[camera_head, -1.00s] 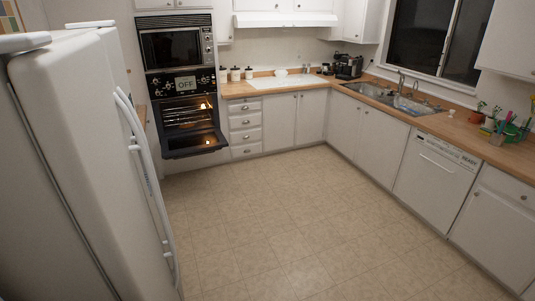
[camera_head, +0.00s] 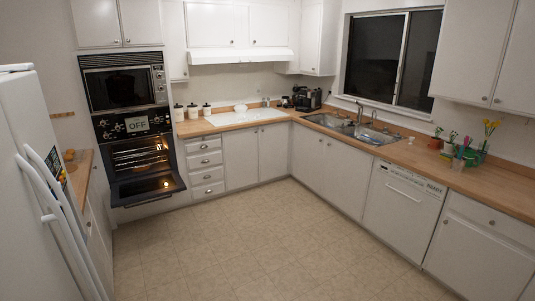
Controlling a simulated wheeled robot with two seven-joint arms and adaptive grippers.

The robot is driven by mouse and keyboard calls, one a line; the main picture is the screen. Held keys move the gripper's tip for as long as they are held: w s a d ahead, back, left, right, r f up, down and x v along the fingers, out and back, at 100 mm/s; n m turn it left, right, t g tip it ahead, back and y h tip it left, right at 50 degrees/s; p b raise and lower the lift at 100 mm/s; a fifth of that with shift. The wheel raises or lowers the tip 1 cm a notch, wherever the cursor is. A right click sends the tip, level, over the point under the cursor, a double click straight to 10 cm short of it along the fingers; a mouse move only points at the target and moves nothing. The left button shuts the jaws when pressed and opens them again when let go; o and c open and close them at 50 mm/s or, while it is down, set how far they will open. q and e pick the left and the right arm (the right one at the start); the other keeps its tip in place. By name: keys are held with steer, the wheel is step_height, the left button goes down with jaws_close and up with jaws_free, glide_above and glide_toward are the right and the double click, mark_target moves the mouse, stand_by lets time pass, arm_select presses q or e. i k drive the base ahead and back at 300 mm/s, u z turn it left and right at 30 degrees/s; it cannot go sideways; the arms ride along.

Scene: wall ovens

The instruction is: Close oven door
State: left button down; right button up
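The wall oven (camera_head: 138,155) is built into the cabinet at the back left, below a microwave. Its door (camera_head: 148,188) is folded down and open, sticking out toward the room. The lit inside with a wire rack shows above the door. A control panel with an "OFF" sign (camera_head: 137,124) sits just above the opening. Neither of my grippers shows in the view.
A white fridge (camera_head: 35,180) with long curved handles stands at the left front. A wooden counter (camera_head: 80,170) lies between it and the oven. The tiled floor (camera_head: 250,240) in the middle is clear. Cabinets and a dishwasher (camera_head: 403,205) line the right.

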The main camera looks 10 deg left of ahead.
mark_target(136, 189)
steer(key=u, duration=0.55)
steer(key=i, duration=2.05)
steer(key=u, duration=0.5)
steer(key=i, duration=2.7)
steer(key=z, duration=0.2)
